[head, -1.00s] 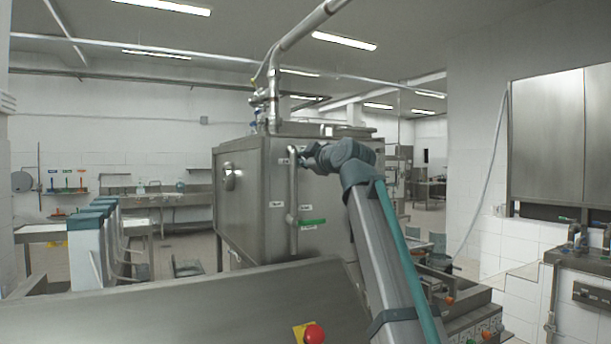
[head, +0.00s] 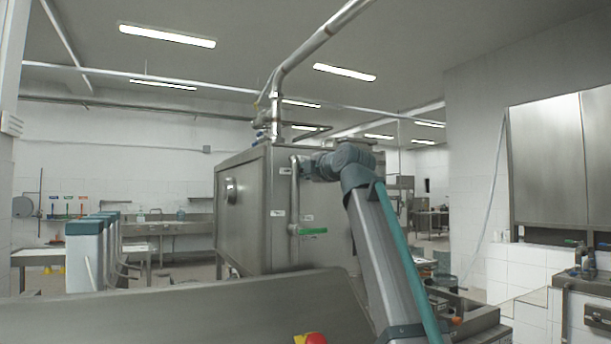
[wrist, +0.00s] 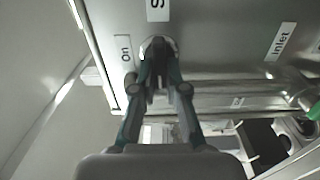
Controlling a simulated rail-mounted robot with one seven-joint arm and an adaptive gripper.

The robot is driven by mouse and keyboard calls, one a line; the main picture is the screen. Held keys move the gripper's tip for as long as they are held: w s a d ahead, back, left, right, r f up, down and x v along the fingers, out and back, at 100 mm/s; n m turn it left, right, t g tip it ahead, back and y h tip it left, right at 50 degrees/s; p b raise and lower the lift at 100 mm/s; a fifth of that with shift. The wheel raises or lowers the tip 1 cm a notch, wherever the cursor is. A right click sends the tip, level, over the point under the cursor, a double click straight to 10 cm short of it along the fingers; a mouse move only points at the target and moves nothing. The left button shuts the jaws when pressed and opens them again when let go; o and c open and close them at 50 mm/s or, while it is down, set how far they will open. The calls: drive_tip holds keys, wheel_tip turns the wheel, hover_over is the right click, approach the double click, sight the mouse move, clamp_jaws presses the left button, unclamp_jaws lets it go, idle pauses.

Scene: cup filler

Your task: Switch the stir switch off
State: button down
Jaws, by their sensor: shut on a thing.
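The stir switch (wrist: 158,46) is a small dark knob on a light round base on the steel tank's panel, in the wrist view. A label (wrist: 125,49) reading "On" is just left of it, and a label starting with "S" (wrist: 157,9) is cut off at the top edge. My gripper (wrist: 157,78) is shut on the switch, with its green-grey fingers on either side partly hiding it. In the head view my gripper (head: 304,169) is at the front of the steel tank (head: 240,200), where the switch itself cannot be made out.
An "Inlet" label (wrist: 281,41) is on the panel to the right. A vertical pipe (head: 294,205) with a green-handled valve (head: 313,231) runs down the tank front beside my gripper. A sloped steel surface (head: 180,315) fills the foreground.

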idle(0.4)
drive_tip(key=c, duration=1.2)
unclamp_jaws()
drive_tip(key=shift+r+p, duration=0.1)
drive_tip(key=shift+p, duration=0.25)
